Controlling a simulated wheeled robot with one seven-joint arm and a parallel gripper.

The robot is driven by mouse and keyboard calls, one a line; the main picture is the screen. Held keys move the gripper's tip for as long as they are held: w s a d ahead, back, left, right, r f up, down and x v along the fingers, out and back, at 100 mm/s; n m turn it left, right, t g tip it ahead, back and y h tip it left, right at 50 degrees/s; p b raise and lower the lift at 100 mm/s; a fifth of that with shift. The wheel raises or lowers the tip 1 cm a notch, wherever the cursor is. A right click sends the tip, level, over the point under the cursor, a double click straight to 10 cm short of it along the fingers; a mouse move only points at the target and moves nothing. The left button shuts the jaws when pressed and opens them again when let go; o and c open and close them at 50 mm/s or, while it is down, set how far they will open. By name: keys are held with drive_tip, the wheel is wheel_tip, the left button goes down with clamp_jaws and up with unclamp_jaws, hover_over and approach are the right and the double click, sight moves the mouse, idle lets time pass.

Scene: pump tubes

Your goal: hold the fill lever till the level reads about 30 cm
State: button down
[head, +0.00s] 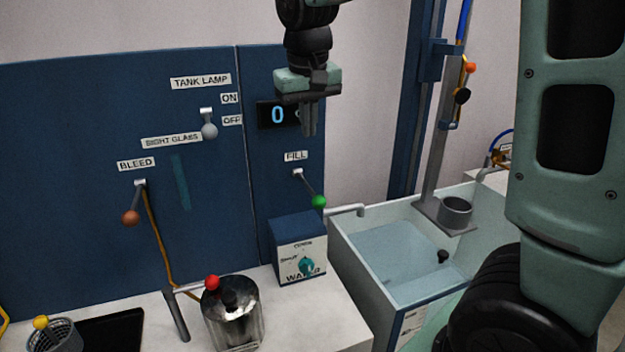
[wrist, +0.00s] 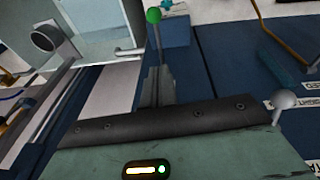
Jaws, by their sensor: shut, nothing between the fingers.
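The fill lever is a thin rod with a green knob (head: 319,201) under the FILL label, angled down to the right on the blue panel. Its green knob also shows in the wrist view (wrist: 154,15), beyond my fingertips. My gripper (head: 309,132) is shut and empty, pointing down in front of the panel, above the lever and apart from it. In the wrist view my fingers (wrist: 157,76) show in front of the lever's rod. The dark level display (head: 277,115) shows a blue 0; its right part is hidden behind my gripper.
Left of the lever are the sight glass (head: 181,181), the tank lamp switch (head: 209,130) and the bleed lever (head: 131,217). A blue and white WATER box (head: 300,247) stands just below the lever. A wide basin (head: 345,262) is at the right. A metal canister (head: 232,318) stands on the counter.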

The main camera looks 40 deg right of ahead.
drive_tip(key=p, duration=0.3)
hover_over(315, 196)
drive_tip(key=w, duration=0.3)
wheel_tip(315, 196, down, 10)
drive_tip(key=shift+s+d+f, duration=0.2)
drive_tip(key=shift+s+f, duration=0.65)
drive_tip(key=shift+s, duration=0.1)
drive_tip(key=shift+s+f+p, duration=0.35)
drive_tip(key=shift+f+p, duration=0.05)
drive_tip(key=shift+f, duration=0.2)
drive_tip(key=shift+f, duration=0.1)
